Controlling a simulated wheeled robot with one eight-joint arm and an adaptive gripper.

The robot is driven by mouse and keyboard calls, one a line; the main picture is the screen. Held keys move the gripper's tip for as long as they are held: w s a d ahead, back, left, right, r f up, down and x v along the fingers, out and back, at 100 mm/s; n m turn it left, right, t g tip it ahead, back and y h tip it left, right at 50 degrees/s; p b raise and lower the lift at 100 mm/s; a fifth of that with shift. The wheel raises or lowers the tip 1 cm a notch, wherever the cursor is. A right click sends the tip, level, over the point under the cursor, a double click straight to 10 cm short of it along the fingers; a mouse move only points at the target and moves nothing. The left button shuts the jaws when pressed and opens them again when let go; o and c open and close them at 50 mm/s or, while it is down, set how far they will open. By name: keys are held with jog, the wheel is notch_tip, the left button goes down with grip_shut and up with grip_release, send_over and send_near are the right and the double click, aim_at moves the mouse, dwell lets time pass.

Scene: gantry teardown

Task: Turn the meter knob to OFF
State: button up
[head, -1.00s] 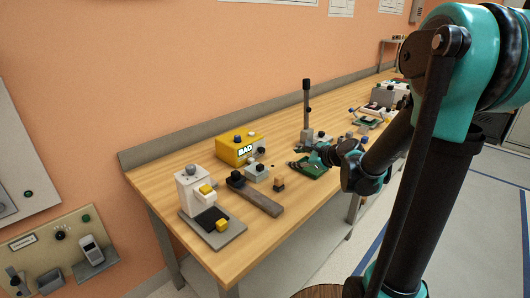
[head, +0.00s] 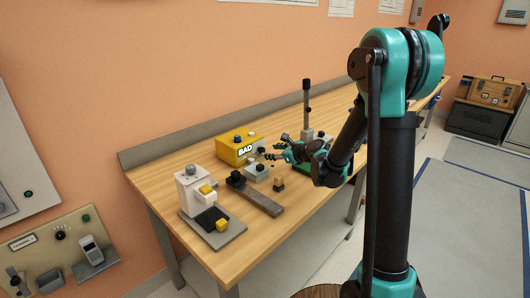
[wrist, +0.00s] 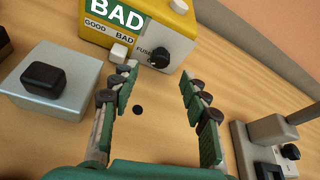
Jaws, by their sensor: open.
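The knob's exact pointer setting is too small to tell. My gripper (wrist: 158,78) is open and empty, its green fingers spread left and right with the knob beyond the gap between them. In the head view my gripper (head: 272,151) is over the bench, just right of the meter, not visibly touching it.
A grey box with a black knob (wrist: 45,76) sits close left of my fingers. A grey device (wrist: 268,130) is close on the right. A white press-like stand (head: 190,190) and a long dark bar (head: 257,199) lie nearer the bench's front end.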

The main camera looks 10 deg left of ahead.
aim_at(263, 151)
jog(key=x, duration=0.5)
jog(key=shift+w+a+f, duration=0.1)
jog(key=shift+w+a, duration=0.1)
jog(key=shift+a, duration=0.05)
jog(key=shift+c, duration=0.2)
grip_shut()
jog(key=n+t+h, duration=0.1)
jog(key=n+t, duration=0.1)
jog(key=shift+s+a+n, duration=0.1)
jog(key=shift+s+n, duration=0.05)
jog(key=shift+n, duration=0.25)
jog(key=shift+f+n+t, duration=0.15)
jog(key=shift+n+t, duration=0.45)
jog(key=shift+n, duration=0.6)
